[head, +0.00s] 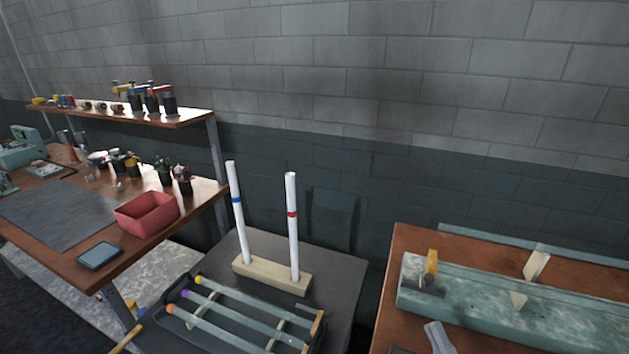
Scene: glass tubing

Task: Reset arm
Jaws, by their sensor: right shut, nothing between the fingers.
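My right gripper (437,336) shows as a small pale grey shape at the bottom edge, in front of the brown table on the right. It looks shut with nothing in it, and most of it is cut off by the frame. My left gripper is not in view. Two upright white tubes, one with a blue band (235,205) and one with a red band (292,225), stand in a wooden block (270,277). Several glass tubes with orange or purple ends lie in a dark rack (192,345) in front of it.
A green-grey trough (520,312) with a yellow piece (431,262) lies on the right table (400,240). At left, a workbench (75,262) holds a red bin (146,213), a blue-grey tray (99,256) and several tools. A shelf stands above it.

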